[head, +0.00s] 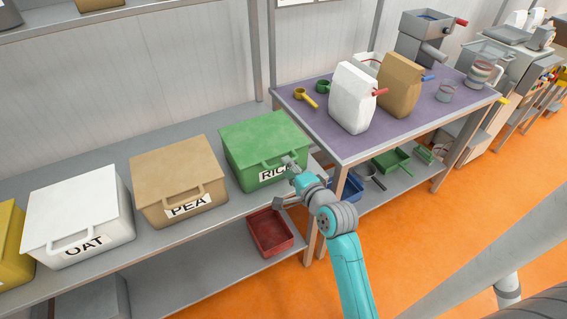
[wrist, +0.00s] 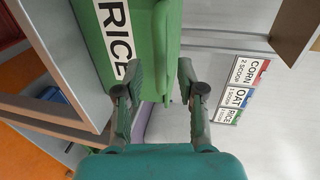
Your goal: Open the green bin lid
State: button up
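The green bin (head: 243,180) carries a RICE label and stands on the shelf in the head view. Its lid (head: 262,135) is shut, with a front handle (head: 268,163) partly hidden by my gripper. My gripper (head: 285,183) is at the bin's right front, fingers spread. In the wrist view the bin (wrist: 92,35) shows sideways, with the label at left. There my gripper (wrist: 161,80) is open, its fingers either side of the green handle bar (wrist: 160,50). I cannot tell if either finger touches it.
A tan PEA bin (head: 178,183) and a white OAT bin (head: 80,210) stand left of it. A purple-topped table (head: 345,147) with bags and scoops is close on the right. A red bin (head: 270,233) sits below. Orange floor is free in front.

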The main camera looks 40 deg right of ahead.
jog(key=shift+x, duration=1.8)
grip_shut()
